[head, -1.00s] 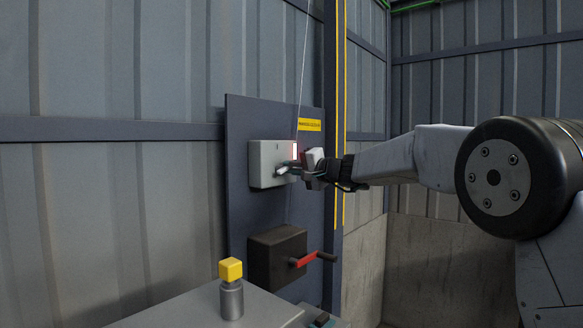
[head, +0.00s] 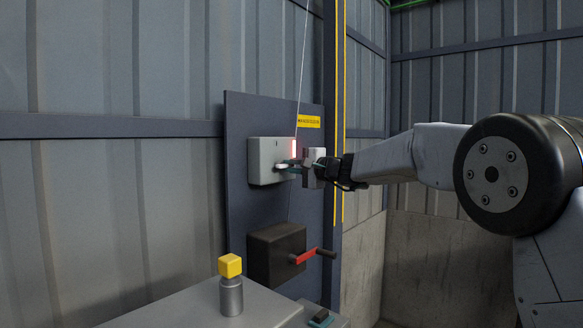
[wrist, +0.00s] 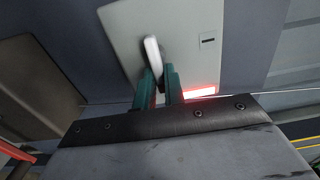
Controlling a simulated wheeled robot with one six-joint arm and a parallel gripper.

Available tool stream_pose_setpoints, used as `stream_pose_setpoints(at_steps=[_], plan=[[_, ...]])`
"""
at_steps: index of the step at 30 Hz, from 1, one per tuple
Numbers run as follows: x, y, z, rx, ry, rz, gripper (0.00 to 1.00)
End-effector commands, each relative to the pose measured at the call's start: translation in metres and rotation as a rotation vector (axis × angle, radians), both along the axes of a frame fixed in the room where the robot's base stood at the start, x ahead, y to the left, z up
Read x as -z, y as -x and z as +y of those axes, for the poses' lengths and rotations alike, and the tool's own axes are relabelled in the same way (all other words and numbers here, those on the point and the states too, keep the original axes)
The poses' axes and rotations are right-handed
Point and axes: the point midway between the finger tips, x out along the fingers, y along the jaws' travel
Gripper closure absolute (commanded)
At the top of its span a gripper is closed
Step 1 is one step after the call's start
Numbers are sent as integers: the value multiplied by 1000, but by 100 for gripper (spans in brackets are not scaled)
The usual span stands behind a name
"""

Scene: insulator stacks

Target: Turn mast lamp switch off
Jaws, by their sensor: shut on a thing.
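The switch is a light grey box (head: 268,158) on a dark blue-grey backing panel, and its face fills the upper middle of the wrist view (wrist: 125,25). A short white lever (wrist: 152,50) stands out from that face. My gripper (head: 287,164) is at the front of the box, with its teal fingers closed on the lever; the fingers also show in the wrist view (wrist: 160,77). The lever's lower end is hidden between the fingers. A lit red-white indicator strip (wrist: 200,92) glows at the box's edge.
Below the switch is a dark box (head: 275,252) with a red crank handle (head: 307,256). A yellow label (head: 309,122) is above right. A thin cable (head: 302,70) runs down past the switch. A yellow-topped post (head: 231,285) stands on the grey bench at the front.

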Motion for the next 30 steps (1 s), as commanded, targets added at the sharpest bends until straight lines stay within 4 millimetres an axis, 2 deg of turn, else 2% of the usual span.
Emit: stream_pose_setpoints(at_steps=[4, 5, 6, 7, 17, 30], plan=[[-1, -1, -1, 4, -1, 0, 100], [-1, -1, -1, 4, -1, 0, 81], [-1, -1, -1, 4, -1, -1, 70], [-1, -1, -1, 3, -1, -1, 67], [-1, 2, -4, 2, 0, -1, 67], [0, 42, -56, 4, 0, 0, 67]])
